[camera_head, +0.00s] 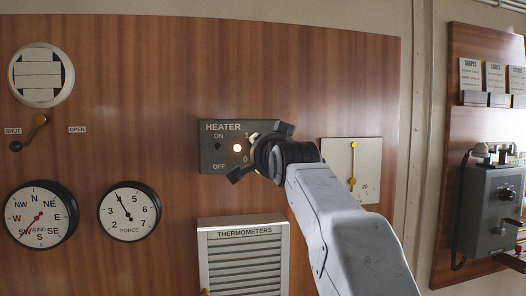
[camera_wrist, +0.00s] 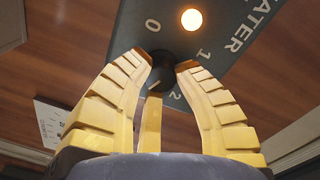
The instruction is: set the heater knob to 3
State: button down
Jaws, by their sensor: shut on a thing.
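The grey heater panel (camera_head: 210,155) is on the wooden wall, with a lit orange lamp and an ON/OFF switch. My gripper (camera_head: 256,154) is at its right side and covers the knob there. In the wrist view, my gripper's yellow fingers (camera_wrist: 168,66) are shut on the dark heater knob (camera_wrist: 165,75), one fingertip on each side. The marks 0, 1 and 2 show around the knob; 3 is not visible. A yellow bar (camera_wrist: 150,125) stretches from the knob towards the picture bottom. I cannot tell for sure which mark the knob points to.
Right of the heater is a pale dial panel (camera_head: 368,180) with a yellow pointer, close to my arm. A louvred thermometers box (camera_head: 243,265) is below. Wind (camera_head: 40,214) and force (camera_head: 129,211) gauges are left. A grey control box (camera_head: 490,210) is far right.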

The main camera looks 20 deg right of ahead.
jog(key=shift+r+m, duration=0.25)
jog(key=shift+m, duration=0.35)
jog(key=c, duration=1.4)
grip_release()
jog(key=o, duration=0.5)
jog(key=shift+w+f, duration=0.1)
jog(key=shift+f, duration=0.1)
jog(key=shift+a, duration=0.1)
jog(key=v, duration=1.2)
